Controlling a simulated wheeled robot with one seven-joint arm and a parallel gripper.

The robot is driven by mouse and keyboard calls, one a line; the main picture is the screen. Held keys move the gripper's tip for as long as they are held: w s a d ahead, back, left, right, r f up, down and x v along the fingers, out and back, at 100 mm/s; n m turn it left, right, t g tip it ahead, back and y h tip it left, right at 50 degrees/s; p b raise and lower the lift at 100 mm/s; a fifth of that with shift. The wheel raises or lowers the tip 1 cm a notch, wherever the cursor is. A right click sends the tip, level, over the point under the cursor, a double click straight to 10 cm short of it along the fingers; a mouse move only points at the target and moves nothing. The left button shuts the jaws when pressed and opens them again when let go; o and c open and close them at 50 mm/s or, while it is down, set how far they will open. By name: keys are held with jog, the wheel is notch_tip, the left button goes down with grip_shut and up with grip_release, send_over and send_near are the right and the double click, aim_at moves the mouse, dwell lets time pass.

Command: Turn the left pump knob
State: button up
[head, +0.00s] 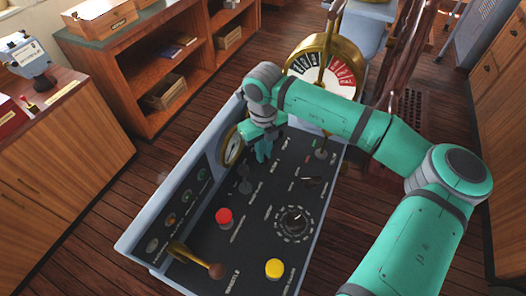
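A console with a black sloping panel (255,215) stands in front of me. A black rotary knob (295,220) with a ring of marks sits right of the panel's middle. A smaller dark control (308,182) is above it, and another dark control (245,180) sits left of it. The labels are too small to read, so I cannot tell which is the left pump knob. My gripper (263,150) points down over the panel's far left part, near a round brass gauge (233,148). Its fingers are small and partly hidden; I cannot tell whether they are open or touch anything.
A red button (224,216), a yellow button (274,268) and a brass lever (195,260) stand up from the panel. A brass engine telegraph (322,62) is behind the console. Wooden cabinets (60,150) are at left. Wooden floor shows around the console.

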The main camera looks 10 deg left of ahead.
jog(key=o, duration=0.4)
jog(key=shift+w+a, duration=0.1)
jog(key=shift+o, duration=0.2)
jog(key=shift+r, duration=0.1)
notch_tip(320, 180, up, 11)
jog(key=shift+f, duration=0.2)
dwell(0.3)
